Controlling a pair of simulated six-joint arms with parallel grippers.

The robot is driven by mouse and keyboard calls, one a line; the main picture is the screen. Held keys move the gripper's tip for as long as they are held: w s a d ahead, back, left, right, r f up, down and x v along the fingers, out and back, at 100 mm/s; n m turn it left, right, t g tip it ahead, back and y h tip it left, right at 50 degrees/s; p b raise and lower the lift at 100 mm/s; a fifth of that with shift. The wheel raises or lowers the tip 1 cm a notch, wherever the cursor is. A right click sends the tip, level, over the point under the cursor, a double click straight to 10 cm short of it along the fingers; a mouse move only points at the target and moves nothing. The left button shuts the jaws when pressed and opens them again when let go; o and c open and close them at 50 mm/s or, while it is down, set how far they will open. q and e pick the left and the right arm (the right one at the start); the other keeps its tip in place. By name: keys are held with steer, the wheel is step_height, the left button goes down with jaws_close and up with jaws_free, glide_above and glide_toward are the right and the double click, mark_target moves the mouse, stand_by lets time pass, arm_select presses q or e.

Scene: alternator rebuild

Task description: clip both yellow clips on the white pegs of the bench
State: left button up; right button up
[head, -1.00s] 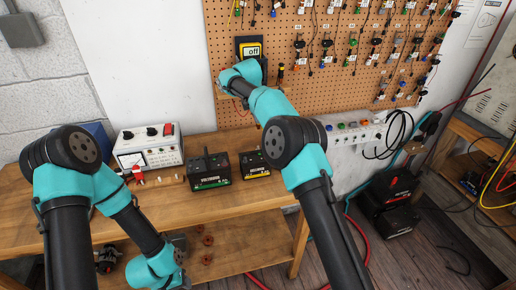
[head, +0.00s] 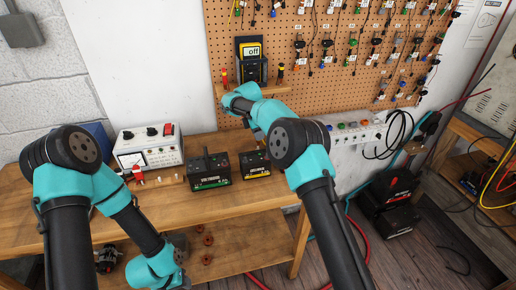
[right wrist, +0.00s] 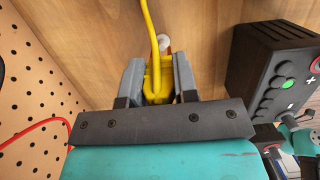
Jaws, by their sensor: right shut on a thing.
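My right gripper (right wrist: 158,82) is shut on a yellow clip (right wrist: 155,65) with a yellow cable running up from it in the right wrist view. A white peg (right wrist: 163,40) shows just past the clip, close to its tip. I cannot tell whether they touch. In the head view my right wrist hangs over the back of the bench (head: 225,200), below the small meter shelf, and the arm hides the jaws and clip. I cannot make out the second yellow clip.
A black box with a green label (head: 208,172) and one with a yellow label (head: 255,164) stand on the bench, right of a white instrument (head: 148,148). A meter reading "off" (head: 252,65) stands at the pegboard (head: 300,60). A red cable (right wrist: 35,127) crosses the wrist view.

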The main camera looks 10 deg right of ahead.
steer(key=shift+f, duration=0.15)
steer(key=shift+f, duration=1.05)
steer(key=o, duration=0.8)
steer(key=shift+r, duration=0.1)
steer(key=shift+r, duration=4.15)
